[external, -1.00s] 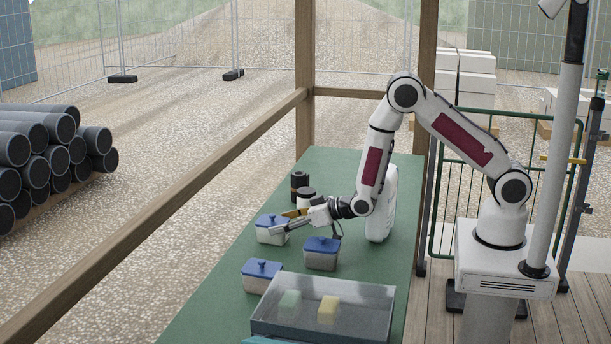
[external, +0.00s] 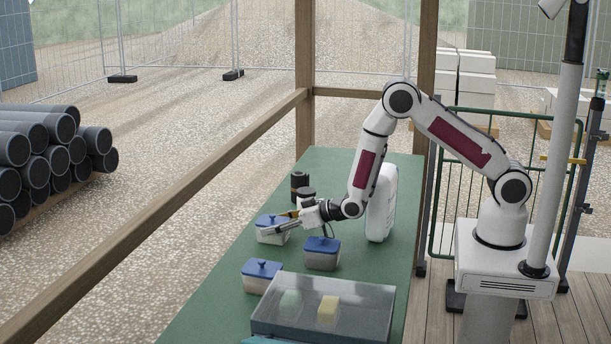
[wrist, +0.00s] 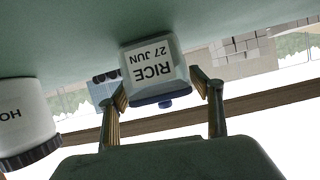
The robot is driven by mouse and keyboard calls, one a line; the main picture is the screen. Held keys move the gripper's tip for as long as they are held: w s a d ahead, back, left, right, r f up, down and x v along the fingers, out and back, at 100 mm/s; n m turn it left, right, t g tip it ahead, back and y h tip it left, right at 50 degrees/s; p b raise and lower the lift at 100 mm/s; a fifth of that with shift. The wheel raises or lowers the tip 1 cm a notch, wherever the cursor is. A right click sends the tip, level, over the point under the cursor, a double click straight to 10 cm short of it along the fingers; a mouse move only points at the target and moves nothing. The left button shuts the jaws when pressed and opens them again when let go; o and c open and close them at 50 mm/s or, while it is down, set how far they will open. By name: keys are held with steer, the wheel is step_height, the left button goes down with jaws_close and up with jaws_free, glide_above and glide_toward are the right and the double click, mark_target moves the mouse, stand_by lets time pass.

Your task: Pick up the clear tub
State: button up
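A clear tub with a blue lid (external: 272,237) stands on the green table, at the far left of three similar tubs. In the wrist view a tub (wrist: 155,68) labelled "RICE 27 JUN" shows upside down between my fingers. My gripper (external: 275,223) is at the far-left tub in the external view, with its fingers spread around it. Two other blue-lidded tubs stand closer, one on the right (external: 322,260) and one in front (external: 257,284).
A white jar with a dark lid (external: 306,201) and a dark canister (external: 299,184) stand behind my gripper. A white jug (external: 381,215) stands to the right. A clear-covered case (external: 370,318) with green and yellow blocks lies at the front.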

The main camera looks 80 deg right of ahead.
jaws_close()
steer(key=shift+r, duration=0.15)
steer(key=shift+r, duration=4.9)
